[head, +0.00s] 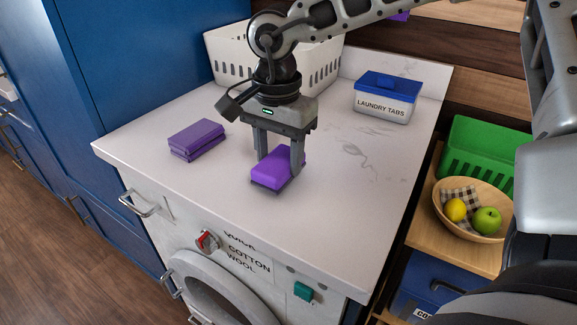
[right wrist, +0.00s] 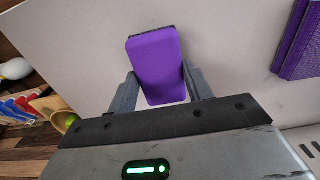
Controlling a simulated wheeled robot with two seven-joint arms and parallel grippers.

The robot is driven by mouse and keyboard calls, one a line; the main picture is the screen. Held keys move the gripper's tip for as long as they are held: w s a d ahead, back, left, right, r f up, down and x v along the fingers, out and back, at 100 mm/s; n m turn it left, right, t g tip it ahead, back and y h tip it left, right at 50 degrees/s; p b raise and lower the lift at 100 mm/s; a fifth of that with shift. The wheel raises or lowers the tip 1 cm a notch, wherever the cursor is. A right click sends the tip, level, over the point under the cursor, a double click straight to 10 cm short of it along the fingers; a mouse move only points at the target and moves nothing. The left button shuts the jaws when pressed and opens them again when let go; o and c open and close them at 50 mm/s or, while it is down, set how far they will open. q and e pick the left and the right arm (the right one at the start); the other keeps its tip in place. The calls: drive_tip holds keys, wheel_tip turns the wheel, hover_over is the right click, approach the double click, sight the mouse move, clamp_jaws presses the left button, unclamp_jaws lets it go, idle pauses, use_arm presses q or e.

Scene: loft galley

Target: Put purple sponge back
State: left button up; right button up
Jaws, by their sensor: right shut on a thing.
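A purple sponge (head: 278,170) with a dark underside is on or just above the white countertop, between the fingers of my right gripper (head: 279,168). In the right wrist view the sponge (right wrist: 156,66) sits between the two fingertips of the gripper (right wrist: 160,88), which is shut on it. I cannot tell whether it touches the counter. My left gripper is not in view.
The countertop (head: 340,210) is clear in front and to the right. A white basket (head: 228,52) stands behind the arm. A laundry tabs box (head: 385,98) with a blue lid stands at the back right. A fruit bowl (head: 466,230) and a green crate (head: 490,150) are lower right.

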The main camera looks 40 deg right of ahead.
sight(278, 160)
wheel_tip(278, 160, down, 2)
drive_tip(key=shift+w+f, duration=0.1)
drive_tip(key=o, duration=0.9)
wheel_tip(278, 160, up, 12)
drive_tip(key=shift+r, duration=0.2)
